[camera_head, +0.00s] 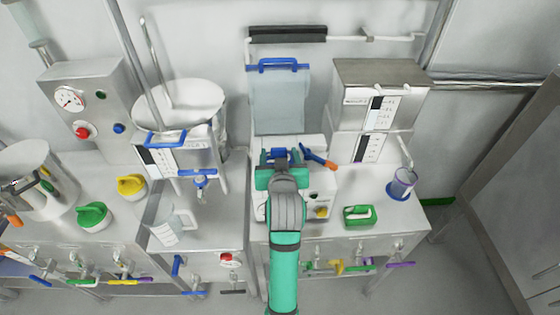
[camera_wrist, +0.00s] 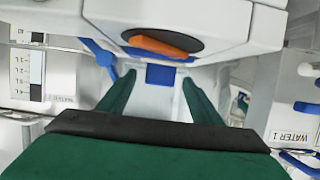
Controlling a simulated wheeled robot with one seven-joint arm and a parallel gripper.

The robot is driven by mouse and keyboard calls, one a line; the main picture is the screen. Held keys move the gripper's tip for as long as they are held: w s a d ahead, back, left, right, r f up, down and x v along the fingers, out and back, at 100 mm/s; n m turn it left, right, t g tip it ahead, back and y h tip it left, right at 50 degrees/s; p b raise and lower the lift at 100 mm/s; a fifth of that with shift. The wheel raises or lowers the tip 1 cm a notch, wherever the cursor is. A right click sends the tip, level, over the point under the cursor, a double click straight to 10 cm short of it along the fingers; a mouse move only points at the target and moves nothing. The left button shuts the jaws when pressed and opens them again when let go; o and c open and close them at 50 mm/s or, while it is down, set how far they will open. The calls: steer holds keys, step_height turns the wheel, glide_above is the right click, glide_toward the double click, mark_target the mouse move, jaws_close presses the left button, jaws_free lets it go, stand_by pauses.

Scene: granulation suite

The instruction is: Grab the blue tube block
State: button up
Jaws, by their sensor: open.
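My gripper (camera_head: 281,160) is open over the machine in the middle of the right-hand bench. In the wrist view my gripper (camera_wrist: 158,82) shows two green fingers spread apart. A small blue block (camera_wrist: 160,74), which looks like the blue tube block, lies ahead between the fingertips, with a gap on each side. In the head view a blue piece (camera_head: 279,153) shows between the jaws, partly hidden by my gripper. I cannot tell how far it is from the fingers in depth.
An orange handle (camera_head: 318,159) is close to the right of my gripper; an orange part (camera_wrist: 157,46) shows just above the block in the wrist view. A clear blue-handled panel (camera_head: 279,100) stands behind.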

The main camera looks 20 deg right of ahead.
steer(key=shift+x, duration=1.4)
steer(key=shift+c, duration=0.6)
steer(key=shift+r, duration=0.1)
steer(key=c, duration=1.1)
steer(key=shift+w, duration=0.1)
